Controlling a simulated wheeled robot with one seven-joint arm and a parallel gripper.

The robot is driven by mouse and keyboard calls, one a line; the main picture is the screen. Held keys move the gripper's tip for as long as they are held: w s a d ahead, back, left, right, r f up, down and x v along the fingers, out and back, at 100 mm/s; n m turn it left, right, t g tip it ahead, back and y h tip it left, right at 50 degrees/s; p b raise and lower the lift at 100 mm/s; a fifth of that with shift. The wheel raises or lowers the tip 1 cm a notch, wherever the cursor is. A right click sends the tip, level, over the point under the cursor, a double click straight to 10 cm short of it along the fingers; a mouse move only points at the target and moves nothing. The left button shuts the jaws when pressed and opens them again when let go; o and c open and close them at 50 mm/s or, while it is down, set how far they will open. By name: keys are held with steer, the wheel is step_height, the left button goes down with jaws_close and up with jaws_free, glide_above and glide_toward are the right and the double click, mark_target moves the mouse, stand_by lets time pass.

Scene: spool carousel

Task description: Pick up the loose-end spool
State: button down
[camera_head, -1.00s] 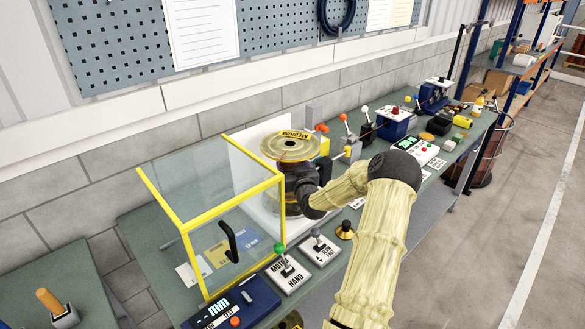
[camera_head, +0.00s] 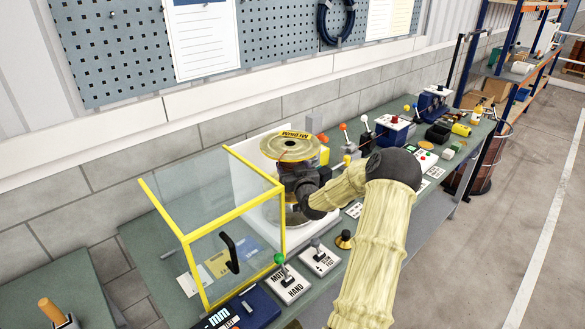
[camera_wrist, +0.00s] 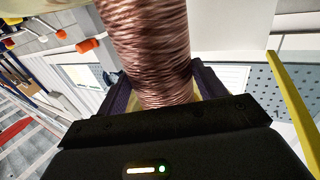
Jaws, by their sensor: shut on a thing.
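The spool (camera_head: 291,147) is upright, with a gold top flange lettered MEDIUM. It stands by the yellow-framed clear guard (camera_head: 236,158) in the head view. In the wrist view its copper-coloured winding (camera_wrist: 148,45) fills the top middle. My gripper (camera_head: 298,181) is shut on the spool from the right side, below the top flange. In the wrist view my gripper (camera_wrist: 158,85) has one dark finger on each side of the winding. The loose wire end cannot be made out. A round disc (camera_head: 274,212) shows low behind my gripper; whether the spool touches it is hidden.
The guard's yellow edge is close on the left. A white panel (camera_head: 247,160) stands behind the spool. Lever boxes, MOTOR HAND (camera_head: 287,284) and another (camera_head: 320,260), sit in front. More levers and a blue box (camera_head: 391,127) lie to the right along the green bench.

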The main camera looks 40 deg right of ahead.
mark_target(292, 149)
steer(key=shift+w+r, duration=0.1)
steer(key=shift+r, duration=0.35)
steer(key=shift+r+p, duration=0.95)
steer(key=shift+r, duration=1.45)
steer(key=shift+r+p, duration=0.9)
steer(key=shift+r, duration=1.5)
steer(key=s+d+b, duration=0.1)
steer(key=s+b, duration=0.1)
steer(key=s, duration=1.8)
steer(key=shift+d, duration=0.25)
